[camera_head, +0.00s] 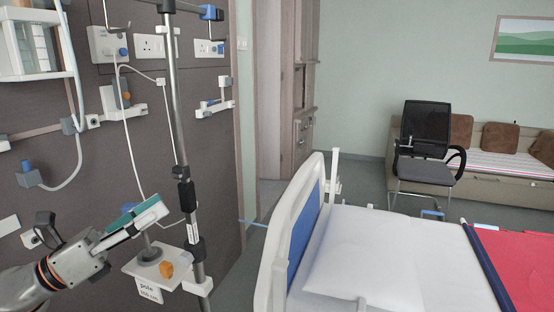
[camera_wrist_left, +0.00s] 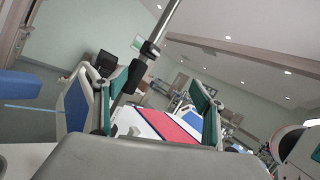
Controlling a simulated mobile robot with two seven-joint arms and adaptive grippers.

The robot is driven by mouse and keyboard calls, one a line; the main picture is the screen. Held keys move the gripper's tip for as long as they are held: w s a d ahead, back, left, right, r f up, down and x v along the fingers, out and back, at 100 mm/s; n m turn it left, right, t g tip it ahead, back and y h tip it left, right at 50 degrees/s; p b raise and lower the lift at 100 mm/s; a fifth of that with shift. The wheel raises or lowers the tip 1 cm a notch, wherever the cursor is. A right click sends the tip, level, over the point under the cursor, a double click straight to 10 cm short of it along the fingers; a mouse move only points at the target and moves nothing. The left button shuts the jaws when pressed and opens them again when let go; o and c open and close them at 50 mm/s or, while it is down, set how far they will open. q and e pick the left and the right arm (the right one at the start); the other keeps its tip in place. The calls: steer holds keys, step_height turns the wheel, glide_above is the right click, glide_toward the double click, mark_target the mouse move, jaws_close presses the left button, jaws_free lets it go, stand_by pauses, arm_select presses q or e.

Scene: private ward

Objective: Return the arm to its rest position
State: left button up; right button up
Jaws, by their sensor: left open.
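My left arm comes in from the lower left in the head view. Its gripper (camera_head: 140,216), with green pads, is just left of the grey upright pole (camera_head: 184,150) and above a small white shelf. In the left wrist view the two fingers of this gripper (camera_wrist_left: 162,105) stand apart with nothing between them. The pole also shows in the wrist view (camera_wrist_left: 160,30), behind the fingers. My right gripper does not show in either view.
The white shelf (camera_head: 142,265) on the pole carries an orange piece (camera_head: 166,269) and a label. The bed (camera_head: 365,255) stands to the right. The wall panel (camera_head: 100,170) with sockets and tubing is close behind. A black chair (camera_head: 425,140) is farther back.

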arm_select(q)
steer(key=s+a+f+n+t+y, duration=0.1)
steer(key=a+f+n+t+y, duration=0.1)
steer(key=a+f+n+y, duration=0.8)
steer(key=s+a+f+n+t+y, duration=0.3)
steer(key=f+n+y, duration=0.7)
steer(key=n, duration=0.9)
steer(key=s+f+n+g+y, duration=0.2)
steer(key=s+f+n+g, duration=0.4)
steer(key=s+f+g, duration=0.9)
steer(key=s+d+f+n+t+h, duration=0.1)
steer(key=d+f+n+t+h, duration=0.2)
steer(key=d+f+t+h, duration=0.4)
steer(key=d+f, duration=0.9)
steer(key=f, duration=0.2)
steer(key=shift+s, duration=0.25)
steer(key=shift+d, duration=0.1)
